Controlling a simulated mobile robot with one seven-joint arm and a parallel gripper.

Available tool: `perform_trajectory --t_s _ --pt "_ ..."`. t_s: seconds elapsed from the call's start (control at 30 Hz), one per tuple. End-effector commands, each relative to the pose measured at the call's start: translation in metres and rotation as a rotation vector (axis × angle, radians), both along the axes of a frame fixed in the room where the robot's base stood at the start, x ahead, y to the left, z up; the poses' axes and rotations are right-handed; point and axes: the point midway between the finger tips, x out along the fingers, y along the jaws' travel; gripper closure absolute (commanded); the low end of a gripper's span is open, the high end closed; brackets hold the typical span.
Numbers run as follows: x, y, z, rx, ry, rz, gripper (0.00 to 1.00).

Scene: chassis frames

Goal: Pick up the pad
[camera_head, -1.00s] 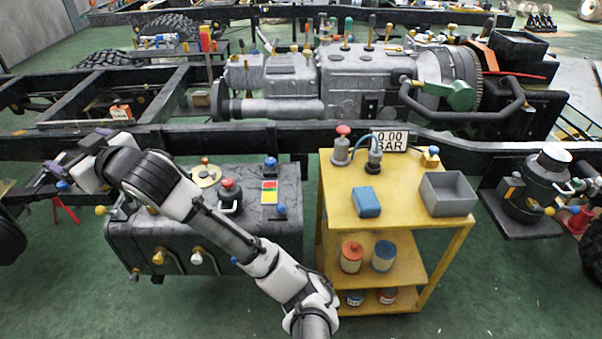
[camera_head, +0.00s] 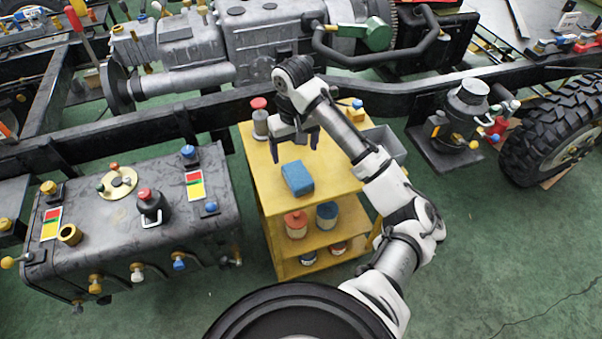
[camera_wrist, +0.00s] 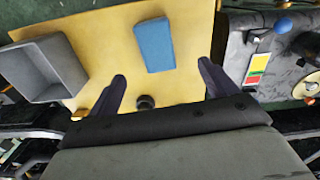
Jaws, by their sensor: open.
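The pad is a blue block (camera_head: 297,178) lying on the top shelf of the yellow cart (camera_head: 268,190). In the wrist view the blue pad (camera_wrist: 154,45) lies flat on the yellow top, ahead of my fingertips and roughly between their lines. My gripper (camera_head: 294,148) is above the cart top, just behind the pad in the head view. In the wrist view my gripper (camera_wrist: 163,72) has its two dark fingers spread wide with nothing between them. The pad is apart from the fingers.
A grey open bin (camera_wrist: 48,68) stands beside the pad on the cart; my arm partly hides it in the head view (camera_head: 386,143). A red-topped grey fixture (camera_head: 260,120) stands at the cart's back left corner. A dark tank (camera_head: 130,225) is left of the cart.

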Motion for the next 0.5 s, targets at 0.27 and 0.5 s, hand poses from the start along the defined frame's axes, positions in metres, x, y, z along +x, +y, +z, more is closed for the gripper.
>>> perform_trajectory --t_s 0.27,0.5 --pt "0.000 0.001 -0.052 0.004 0.000 0.001 0.15" --pt "0.001 0.000 -0.066 0.004 -0.002 0.001 0.15"
